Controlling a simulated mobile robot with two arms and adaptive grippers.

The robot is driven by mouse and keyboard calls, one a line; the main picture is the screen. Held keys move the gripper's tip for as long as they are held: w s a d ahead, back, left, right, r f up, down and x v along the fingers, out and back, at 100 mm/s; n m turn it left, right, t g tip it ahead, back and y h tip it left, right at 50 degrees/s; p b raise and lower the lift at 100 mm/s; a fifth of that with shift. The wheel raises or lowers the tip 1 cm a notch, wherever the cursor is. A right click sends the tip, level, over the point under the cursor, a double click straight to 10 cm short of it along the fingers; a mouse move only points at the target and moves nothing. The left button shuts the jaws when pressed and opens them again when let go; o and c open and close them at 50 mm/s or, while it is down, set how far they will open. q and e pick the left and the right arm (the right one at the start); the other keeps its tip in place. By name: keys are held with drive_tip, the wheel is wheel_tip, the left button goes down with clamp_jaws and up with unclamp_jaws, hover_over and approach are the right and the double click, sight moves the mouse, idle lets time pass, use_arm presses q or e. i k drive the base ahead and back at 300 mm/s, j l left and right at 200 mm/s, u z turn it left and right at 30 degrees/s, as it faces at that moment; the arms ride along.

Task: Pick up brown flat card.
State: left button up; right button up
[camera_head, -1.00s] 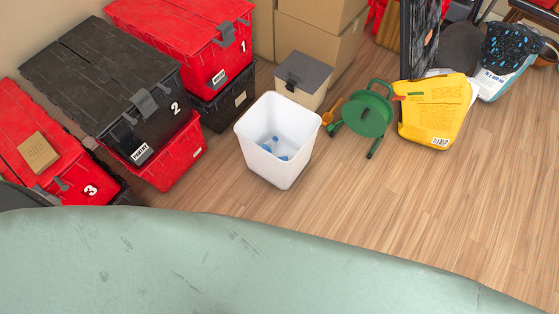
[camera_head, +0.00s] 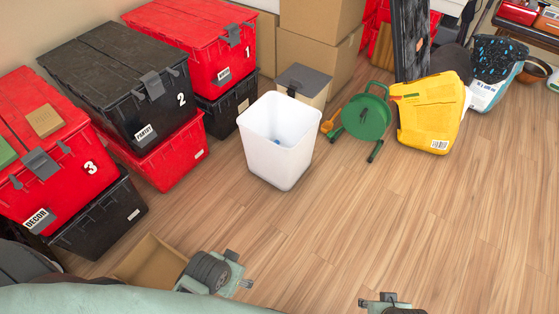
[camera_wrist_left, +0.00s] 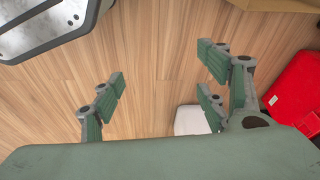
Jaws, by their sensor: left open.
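A small brown flat card (camera_head: 44,121) lies on the lid of the red tote marked 3 (camera_head: 62,188), at the left of the head view. I do not make it out in the wrist view. My left gripper (camera_head: 305,288) shows at the bottom of the head view as two widely separated fingers, well right of and below the card. It is open and empty over the wood floor, as the left wrist view (camera_wrist_left: 162,85) also shows. My right gripper is not in view.
Totes stand stacked at left: black tote 2 (camera_head: 110,75) and red tote 1 (camera_head: 200,40). An open cardboard box (camera_head: 150,262) is near my left gripper. A white bin (camera_head: 280,150), green reel (camera_head: 366,115) and yellow bag (camera_head: 430,110) stand at the middle. Floor at right is clear.

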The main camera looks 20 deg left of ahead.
sight(44, 121)
drive_tip(key=u, duration=2.05)
